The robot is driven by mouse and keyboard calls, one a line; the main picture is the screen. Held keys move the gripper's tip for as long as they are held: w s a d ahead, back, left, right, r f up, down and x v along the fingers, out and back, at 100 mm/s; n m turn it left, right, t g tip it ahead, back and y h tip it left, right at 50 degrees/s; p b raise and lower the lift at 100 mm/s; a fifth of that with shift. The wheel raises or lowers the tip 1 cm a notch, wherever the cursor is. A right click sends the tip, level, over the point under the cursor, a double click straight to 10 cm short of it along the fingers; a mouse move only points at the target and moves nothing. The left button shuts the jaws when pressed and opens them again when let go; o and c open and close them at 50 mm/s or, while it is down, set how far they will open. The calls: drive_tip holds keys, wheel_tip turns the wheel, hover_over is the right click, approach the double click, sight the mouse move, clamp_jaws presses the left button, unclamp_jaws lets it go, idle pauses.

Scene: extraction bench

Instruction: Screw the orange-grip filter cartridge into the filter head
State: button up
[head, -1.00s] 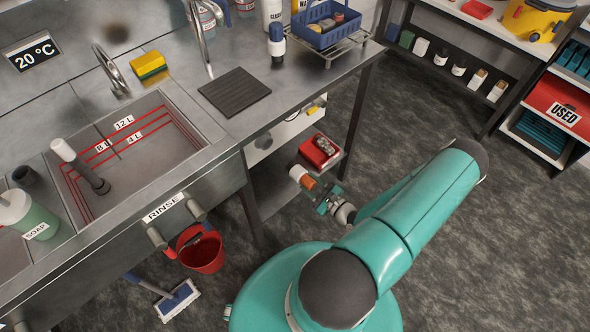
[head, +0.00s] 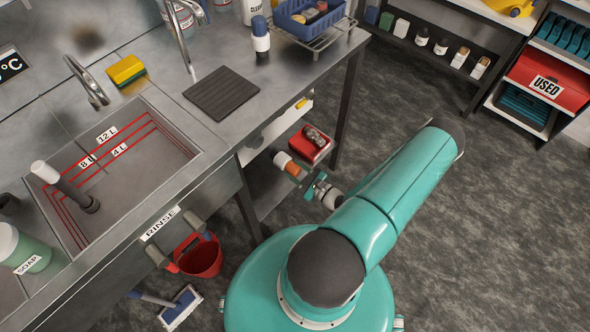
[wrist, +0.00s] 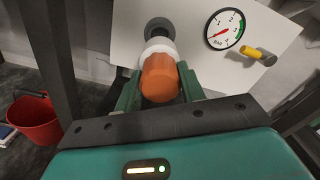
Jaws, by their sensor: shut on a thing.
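The filter cartridge, with an orange grip (wrist: 160,80) and a white body (wrist: 158,50), is held between the green fingers of my gripper (wrist: 158,88). In the head view the cartridge (head: 291,168) and my gripper (head: 307,184) are low beside the bench, in front of the shelf space under the worktop. The cartridge's white end points at the dark round filter head (wrist: 158,27) on a pale panel. The filter head also shows in the head view (head: 256,142), with a gap to the cartridge. In the wrist view the two overlap, so contact is unclear there.
The pale panel (wrist: 195,20) carries a pressure gauge (wrist: 225,29) and a yellow-handled valve (wrist: 258,55) right of the filter head. A red container (head: 309,150) sits on the shelf behind the gripper. A bench leg (head: 346,105) stands to the right. A red bucket (head: 200,256) is on the floor.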

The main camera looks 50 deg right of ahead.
sight(284, 162)
drive_tip(key=shift+w, duration=0.15)
drive_tip(key=shift+w, duration=2.7)
drive_tip(key=shift+w+a, duration=0.15)
drive_tip(key=shift+w, duration=1.65)
drive_tip(key=m, duration=0.9)
drive_tip(key=o, duration=1.2)
drive_tip(key=shift+s, duration=0.1)
drive_tip(key=s, duration=1.3)
drive_tip(key=shift+s+d, duration=0.2)
drive_tip(key=shift+s, duration=0.15)
